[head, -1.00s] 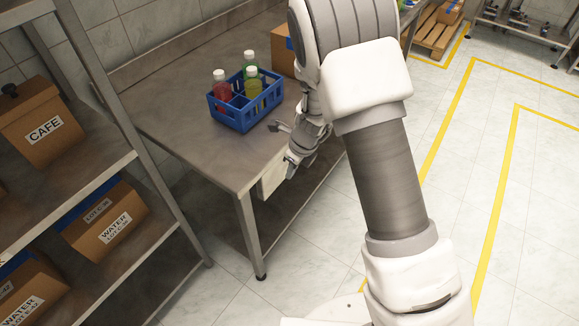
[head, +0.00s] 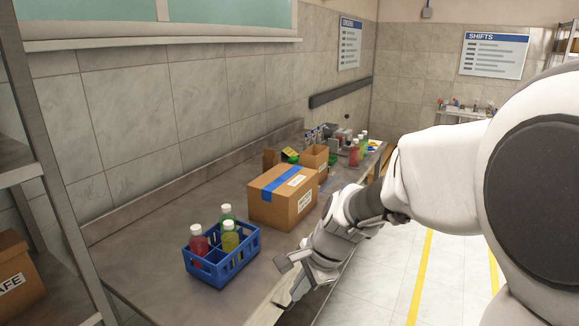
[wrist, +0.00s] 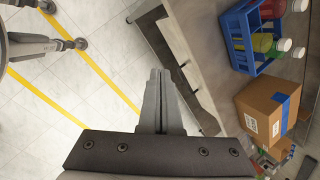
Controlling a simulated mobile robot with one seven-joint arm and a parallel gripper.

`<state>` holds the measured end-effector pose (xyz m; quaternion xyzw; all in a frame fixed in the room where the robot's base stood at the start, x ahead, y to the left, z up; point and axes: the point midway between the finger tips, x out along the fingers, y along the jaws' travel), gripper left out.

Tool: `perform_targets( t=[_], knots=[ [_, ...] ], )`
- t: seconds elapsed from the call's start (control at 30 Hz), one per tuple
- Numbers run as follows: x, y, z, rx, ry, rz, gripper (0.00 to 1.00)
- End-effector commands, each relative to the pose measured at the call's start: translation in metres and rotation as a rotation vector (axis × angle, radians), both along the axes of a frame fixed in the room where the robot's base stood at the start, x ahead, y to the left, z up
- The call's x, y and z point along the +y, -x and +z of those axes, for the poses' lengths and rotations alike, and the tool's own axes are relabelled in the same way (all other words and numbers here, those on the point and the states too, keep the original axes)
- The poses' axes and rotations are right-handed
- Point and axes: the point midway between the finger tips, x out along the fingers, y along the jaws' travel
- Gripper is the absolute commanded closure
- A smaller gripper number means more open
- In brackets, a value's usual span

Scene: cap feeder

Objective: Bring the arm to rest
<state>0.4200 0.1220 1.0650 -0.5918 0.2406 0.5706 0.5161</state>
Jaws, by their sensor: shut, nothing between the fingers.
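My arm reaches in from the right of the head view, bent, with its wrist by the front edge of the steel table (head: 150,255). My gripper (head: 288,290) hangs at that edge, to the right of the blue crate and apart from it. In the wrist view my gripper (wrist: 158,74) shows its two fingers closed together with nothing between them. The floor and the table's front edge lie beyond the fingertips. The exact gap between gripper and table edge is hard to tell.
A blue crate (head: 232,266) with three capped bottles stands on the table. A taped cardboard box (head: 275,211) stands behind it, with smaller boxes and bottles farther back. A shelf rack (head: 52,170) stands at the left. The floor (head: 395,285) right of the table looks clear.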

Motion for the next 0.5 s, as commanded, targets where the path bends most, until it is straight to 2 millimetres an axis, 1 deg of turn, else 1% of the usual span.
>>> perform_targets(
  t=[0.03,0.2,0.3,0.5],
  knots=[
    [-0.008,0.009,0.016,-0.042,0.019,0.064,1.0],
    [-0.033,0.043,0.053,-0.162,0.117,0.293,1.0],
    [-0.049,0.065,0.07,-0.228,0.192,0.423,1.0],
    [-0.079,0.11,0.094,-0.334,0.371,0.673,1.0]
  ],
)
